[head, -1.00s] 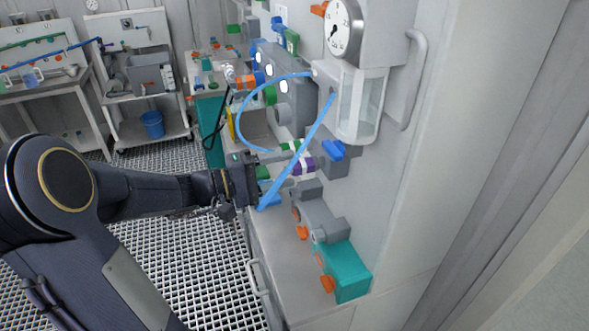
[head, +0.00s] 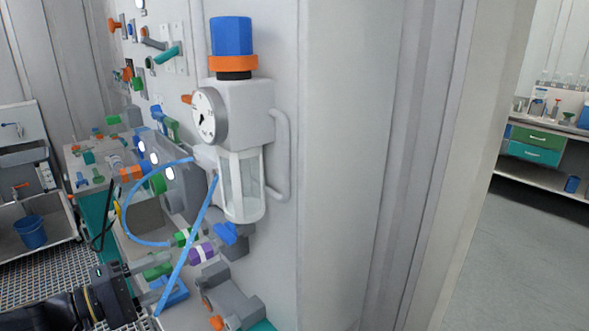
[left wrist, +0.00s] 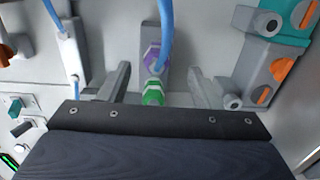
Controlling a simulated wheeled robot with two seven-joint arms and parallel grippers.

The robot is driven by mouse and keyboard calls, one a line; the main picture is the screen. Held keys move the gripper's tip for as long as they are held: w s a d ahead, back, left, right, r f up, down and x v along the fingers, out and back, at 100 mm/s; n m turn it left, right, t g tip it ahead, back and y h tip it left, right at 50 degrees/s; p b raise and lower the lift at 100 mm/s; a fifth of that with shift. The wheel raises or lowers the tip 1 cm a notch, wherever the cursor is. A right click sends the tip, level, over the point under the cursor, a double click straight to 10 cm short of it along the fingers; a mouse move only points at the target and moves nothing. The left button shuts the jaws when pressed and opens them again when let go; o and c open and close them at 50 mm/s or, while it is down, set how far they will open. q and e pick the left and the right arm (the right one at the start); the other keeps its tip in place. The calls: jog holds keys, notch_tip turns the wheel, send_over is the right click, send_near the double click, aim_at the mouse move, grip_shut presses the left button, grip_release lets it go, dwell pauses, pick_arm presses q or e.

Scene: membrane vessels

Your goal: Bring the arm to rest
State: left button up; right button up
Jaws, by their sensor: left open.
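My left gripper (head: 158,277) is low at the left of the head view, in front of the wall panel. In the left wrist view its two grey fingers (left wrist: 158,85) stand wide apart, open. Between them in that view are a green fitting (left wrist: 153,92) and a purple fitting (left wrist: 153,55) with a blue hose. The fingers show a gap on both sides of the fittings. My right gripper is not in view.
A blue hose (head: 185,245) slants down close to the gripper. Above is a clear vessel (head: 240,185) with a dial gauge (head: 208,117) and a handle (head: 281,155). Grey valve bodies (head: 232,300) stand lower right. A blue bucket (head: 30,232) is at far left; open floor (head: 510,260) lies right.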

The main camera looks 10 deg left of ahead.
pick_arm(q)
jog(key=s+d+f+m+g+y+p, duration=0.15)
jog(key=s+d+m+g, duration=0.25)
jog(key=s+d+g, duration=0.6)
jog(key=s+f+m+t+y, duration=0.2)
jog(key=s+f+m+y, duration=0.1)
jog(key=s+f+y, duration=0.2)
jog(key=shift+s+d+f+m+t+y+p, duration=0.3)
jog(key=shift+s+d+f+m+t+y, duration=0.1)
jog(key=shift+s+y, duration=0.45)
jog(key=shift+o, duration=0.2)
jog(key=shift+r, duration=0.1)
dwell(1.1)
